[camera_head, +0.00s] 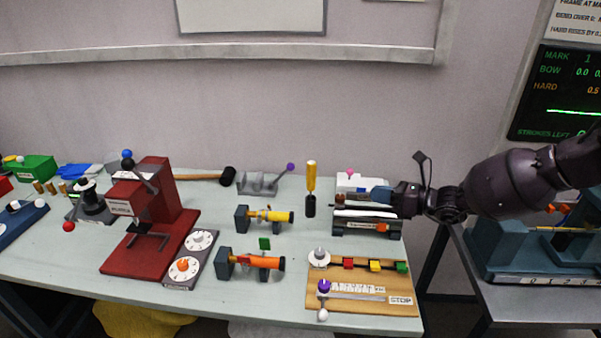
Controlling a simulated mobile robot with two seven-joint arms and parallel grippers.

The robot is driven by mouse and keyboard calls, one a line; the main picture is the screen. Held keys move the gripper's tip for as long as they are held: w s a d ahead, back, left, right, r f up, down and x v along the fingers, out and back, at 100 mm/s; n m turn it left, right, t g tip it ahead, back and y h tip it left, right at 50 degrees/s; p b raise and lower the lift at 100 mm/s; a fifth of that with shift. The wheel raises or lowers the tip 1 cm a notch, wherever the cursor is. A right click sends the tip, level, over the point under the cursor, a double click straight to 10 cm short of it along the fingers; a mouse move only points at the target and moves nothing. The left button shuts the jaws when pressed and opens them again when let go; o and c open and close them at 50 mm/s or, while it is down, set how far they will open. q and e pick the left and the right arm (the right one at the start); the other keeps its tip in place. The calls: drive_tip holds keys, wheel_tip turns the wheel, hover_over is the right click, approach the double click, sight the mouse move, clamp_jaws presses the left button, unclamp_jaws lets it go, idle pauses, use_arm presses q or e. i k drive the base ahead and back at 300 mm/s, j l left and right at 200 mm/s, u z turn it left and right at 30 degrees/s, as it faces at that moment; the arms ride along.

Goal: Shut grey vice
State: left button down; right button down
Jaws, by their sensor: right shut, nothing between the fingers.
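A low grey metal fixture (258,184), which looks like the grey vice, sits at the back middle of the table. Its lever slants up to the right and ends in a purple ball (291,166). Whether its jaws are open or closed is too small to tell. My right gripper (374,196) reaches in from the right, well to the right of the fixture. It is shut and empty over a dark rack with white bars (365,214), and it hides part of that rack. My left gripper is not in view.
A yellow-handled tool (311,178) stands between the grey fixture and my right gripper. A black-headed mallet (227,176) lies left of the fixture. Yellow (268,216) and orange (262,262) tubes are in front. A red press (150,225) and a wooden panel (360,275) flank them.

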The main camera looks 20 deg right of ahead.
sight(290, 167)
drive_tip(key=i, duration=1)
